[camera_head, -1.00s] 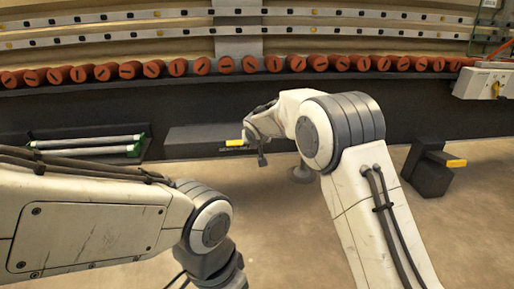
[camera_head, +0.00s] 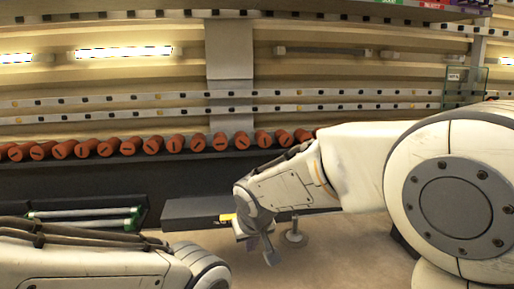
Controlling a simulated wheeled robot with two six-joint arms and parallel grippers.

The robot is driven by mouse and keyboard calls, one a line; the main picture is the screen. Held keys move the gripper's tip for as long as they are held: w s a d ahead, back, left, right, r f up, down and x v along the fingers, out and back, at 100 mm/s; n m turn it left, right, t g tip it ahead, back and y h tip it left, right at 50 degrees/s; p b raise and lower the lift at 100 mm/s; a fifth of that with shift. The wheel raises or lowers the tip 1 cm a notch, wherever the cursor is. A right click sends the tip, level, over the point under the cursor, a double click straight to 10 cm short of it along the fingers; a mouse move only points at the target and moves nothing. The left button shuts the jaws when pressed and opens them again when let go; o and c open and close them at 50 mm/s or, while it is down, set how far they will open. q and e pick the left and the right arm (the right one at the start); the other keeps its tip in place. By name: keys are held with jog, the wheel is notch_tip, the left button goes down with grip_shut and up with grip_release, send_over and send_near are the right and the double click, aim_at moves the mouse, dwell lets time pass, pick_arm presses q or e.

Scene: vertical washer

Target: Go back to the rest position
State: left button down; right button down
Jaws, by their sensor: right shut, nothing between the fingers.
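My right arm comes in from the right, large and close to the camera. My right gripper (camera_head: 270,256) is at the end of its wrist, pointing down above the floor. It is shut and holds nothing. It is in front of a dark grey box (camera_head: 186,210) with a yellow tab. My left arm lies across the lower left corner, and its gripper is out of the picture.
A row of red-brown cylinders (camera_head: 152,145) lines the ledge at the back. White-green tubes (camera_head: 85,213) lie in a dark recess at the left. A small round-based stand (camera_head: 294,236) is on the floor near my right gripper. Lit lamps (camera_head: 124,52) hang on the wall.

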jog(key=s+d+r+n+g+p, duration=0.1)
jog(key=s+d+r+g+p, duration=0.1)
jog(key=s+r+p, duration=0.5)
jog(key=s+d+r+n+g+p, duration=0.1)
jog(key=s+d+r+p, duration=0.15)
jog(key=s, duration=0.85)
jog(key=s+d+r+n+g+p, duration=0.2)
jog(key=s+r+p, duration=0.3)
jog(key=s, duration=0.4)
notch_tip(320, 180, up, 36)
jog(key=w+p, duration=0.1)
jog(key=p, duration=3.5)
jog(key=shift+r+m, duration=0.2)
jog(key=shift+m, duration=0.1)
jog(key=shift+a, duration=0.1)
